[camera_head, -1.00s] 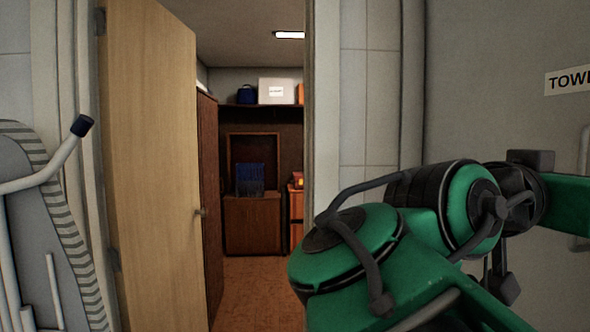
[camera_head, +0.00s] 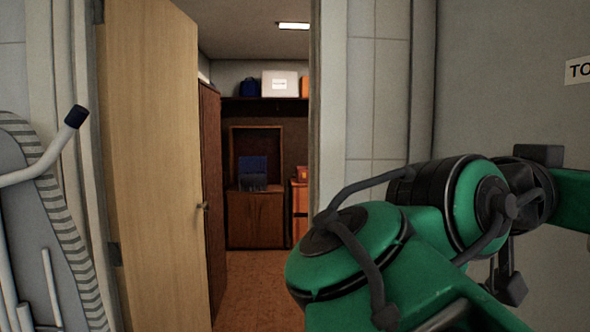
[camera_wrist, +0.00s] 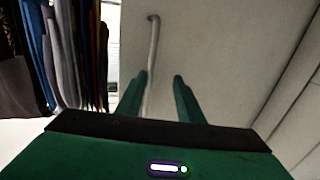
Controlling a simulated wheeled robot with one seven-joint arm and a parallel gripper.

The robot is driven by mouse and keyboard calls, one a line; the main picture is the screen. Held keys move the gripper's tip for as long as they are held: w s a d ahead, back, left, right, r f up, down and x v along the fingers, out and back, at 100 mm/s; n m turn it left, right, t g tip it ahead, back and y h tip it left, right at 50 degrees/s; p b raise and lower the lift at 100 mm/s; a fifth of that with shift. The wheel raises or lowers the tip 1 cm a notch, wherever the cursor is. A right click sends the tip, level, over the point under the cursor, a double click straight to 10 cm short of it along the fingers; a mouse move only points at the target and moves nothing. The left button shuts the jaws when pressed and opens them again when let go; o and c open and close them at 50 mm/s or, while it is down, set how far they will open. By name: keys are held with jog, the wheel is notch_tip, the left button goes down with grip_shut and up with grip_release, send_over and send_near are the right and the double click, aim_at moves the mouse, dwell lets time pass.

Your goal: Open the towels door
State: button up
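The grey towels door (camera_head: 500,90) fills the right of the head view, and its sign (camera_head: 578,70) is cut off to "TO". In the wrist view the pale door panel (camera_wrist: 225,50) carries a long bar handle (camera_wrist: 152,60). My gripper (camera_wrist: 160,85) is open, its two green fingers apart. The handle's lower part shows between the fingers, close to the left one; I cannot tell whether they touch. Hanging cloths (camera_wrist: 75,50) show past the panel's left edge, so the door appears ajar. My gripper is outside the head view.
A wooden door (camera_head: 155,150) stands open on the left, leading to a room with a cabinet (camera_head: 255,218) and shelf boxes (camera_head: 280,84). A striped ironing board (camera_head: 40,220) stands at the far left. The doorway floor (camera_head: 255,290) is clear.

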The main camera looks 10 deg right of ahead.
jog(key=shift+s+r, duration=0.1)
jog(key=shift+s, duration=0.15)
jog(key=shift+a, duration=0.15)
